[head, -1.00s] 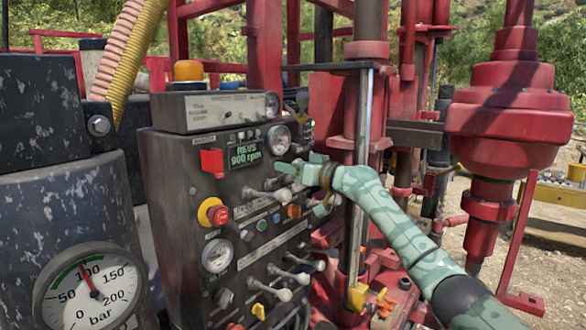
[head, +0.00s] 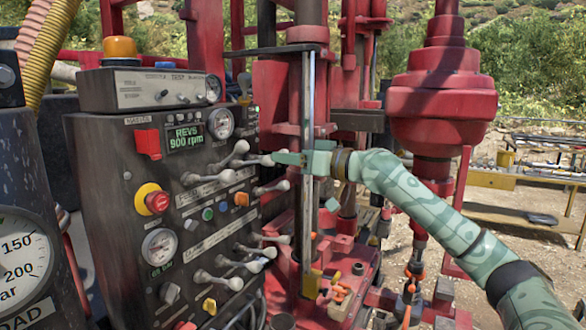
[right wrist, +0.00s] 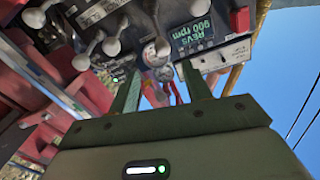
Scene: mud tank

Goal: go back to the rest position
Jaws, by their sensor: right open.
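My right gripper (head: 287,159) is pale green and open, in front of the red post right of the dark control panel (head: 105,180). Its fingertips point left and appear close to a lever's grey knob (head: 267,160); I cannot tell if they touch. In the right wrist view its two dark green fingers (right wrist: 160,84) stand apart with nothing gripped between them. Several lever knobs (right wrist: 82,62) and the lit display (right wrist: 188,36) lie beyond the fingers. My left gripper is not in view.
The panel carries a red button (head: 157,202), small gauges and an orange lamp (head: 119,48). A large pressure gauge (head: 18,260) is at the left edge. A red drill rig (head: 440,100) stands behind my right arm. A yellow bench (head: 490,180) is at the right.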

